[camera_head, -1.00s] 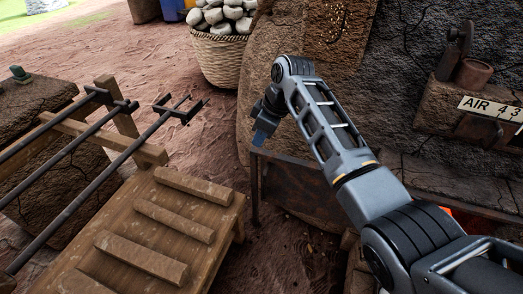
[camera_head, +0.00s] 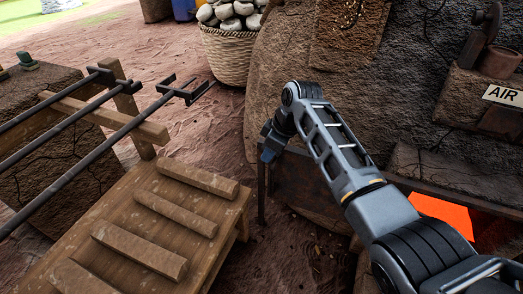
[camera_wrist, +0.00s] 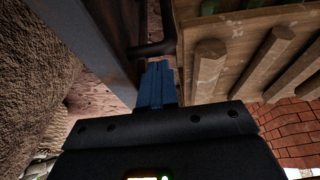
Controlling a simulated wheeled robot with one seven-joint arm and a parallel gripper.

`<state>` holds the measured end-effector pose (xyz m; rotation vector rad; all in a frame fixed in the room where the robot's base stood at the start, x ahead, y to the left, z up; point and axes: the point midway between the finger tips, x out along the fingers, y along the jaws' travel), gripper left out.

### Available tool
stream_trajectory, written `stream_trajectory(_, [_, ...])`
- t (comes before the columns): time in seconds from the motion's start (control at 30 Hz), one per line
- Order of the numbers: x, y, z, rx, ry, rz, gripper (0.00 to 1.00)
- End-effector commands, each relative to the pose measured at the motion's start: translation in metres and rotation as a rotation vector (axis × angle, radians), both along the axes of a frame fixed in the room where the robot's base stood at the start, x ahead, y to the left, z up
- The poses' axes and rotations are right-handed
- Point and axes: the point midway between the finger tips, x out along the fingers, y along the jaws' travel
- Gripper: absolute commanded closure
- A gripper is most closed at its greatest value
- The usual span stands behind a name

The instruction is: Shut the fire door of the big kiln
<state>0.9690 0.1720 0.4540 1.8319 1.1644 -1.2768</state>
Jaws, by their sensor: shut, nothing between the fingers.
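The fire door (camera_head: 305,182) is a dark, rusty metal panel standing open, swung out from the big kiln (camera_head: 385,95). Its free edge is towards the left. Right of it, behind my arm, the fire opening (camera_head: 442,215) glows orange. My gripper (camera_head: 269,155) is at the door's upper free corner, partly hiding it. In the wrist view my gripper (camera_wrist: 157,78) is shut and empty. Its blue fingertips are beside the door's dark face (camera_wrist: 100,35), close to a dark bar (camera_wrist: 152,48) at its edge. I cannot tell whether they touch.
A basket of stones (camera_head: 230,50) is behind. An AIR sign (camera_head: 503,96) is on the kiln at right. Bare ground lies between bench and door.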

Motion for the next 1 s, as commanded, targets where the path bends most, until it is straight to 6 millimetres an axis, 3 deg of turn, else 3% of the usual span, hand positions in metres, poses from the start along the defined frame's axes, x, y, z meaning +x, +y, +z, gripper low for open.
stream_trajectory(0.57, [-0.006,-0.012,0.002,0.0,0.002,-0.002,1.0])
stream_trajectory(0.77, [-0.019,-0.041,0.006,0.0,0.004,-0.004,1.0])
stream_trajectory(1.0, [-0.048,-0.1,0.008,-0.001,0.007,-0.008,1.0])
